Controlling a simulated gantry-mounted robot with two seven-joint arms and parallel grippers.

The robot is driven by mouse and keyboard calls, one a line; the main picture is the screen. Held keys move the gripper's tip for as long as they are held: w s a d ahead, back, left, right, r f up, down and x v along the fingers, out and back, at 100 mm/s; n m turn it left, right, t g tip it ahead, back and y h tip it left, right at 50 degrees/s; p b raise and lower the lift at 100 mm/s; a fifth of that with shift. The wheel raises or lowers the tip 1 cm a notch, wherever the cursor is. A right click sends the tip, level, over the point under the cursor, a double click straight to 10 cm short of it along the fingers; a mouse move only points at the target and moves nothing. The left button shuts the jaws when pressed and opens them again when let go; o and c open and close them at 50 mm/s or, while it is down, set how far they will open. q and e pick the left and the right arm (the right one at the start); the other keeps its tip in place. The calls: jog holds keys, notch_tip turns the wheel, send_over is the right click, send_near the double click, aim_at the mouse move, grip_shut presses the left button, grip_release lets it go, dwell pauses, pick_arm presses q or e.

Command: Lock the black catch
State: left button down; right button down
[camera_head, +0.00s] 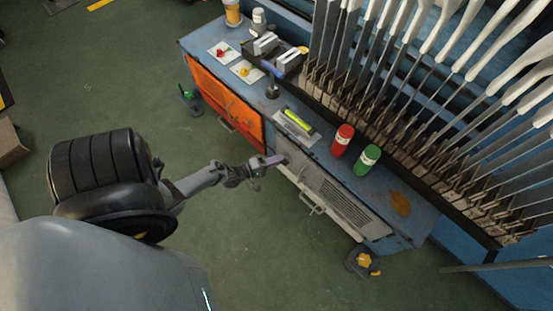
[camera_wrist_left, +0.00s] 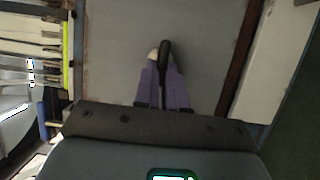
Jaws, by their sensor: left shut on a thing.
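My left gripper (camera_head: 274,160) reaches in from the left at the front upper edge of the blue bench, by the grey vented panel (camera_head: 338,196). In the left wrist view its purple fingers (camera_wrist_left: 165,82) are shut on the black catch (camera_wrist_left: 164,50), a narrow dark piece standing out between the fingertips against a grey surface. A small pale tip shows just left of it. In the head view the catch is too small to make out behind the gripper. My right gripper is not in view.
The blue bench top (camera_head: 325,157) holds a red can (camera_head: 342,140), a green can (camera_head: 367,160) and a tray with a yellow-green bar (camera_head: 297,122). An orange door (camera_head: 222,100) is left of the gripper. A rack of sock forms (camera_head: 400,75) stands behind.

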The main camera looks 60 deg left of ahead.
pick_arm(q)
jog(key=shift+f, duration=0.1)
jog(key=c, duration=1.2)
grip_release()
jog(key=shift+w, duration=0.1)
jog(key=s+p, duration=0.2)
jog(key=s, duration=0.9)
jog(key=shift+a, duration=0.25)
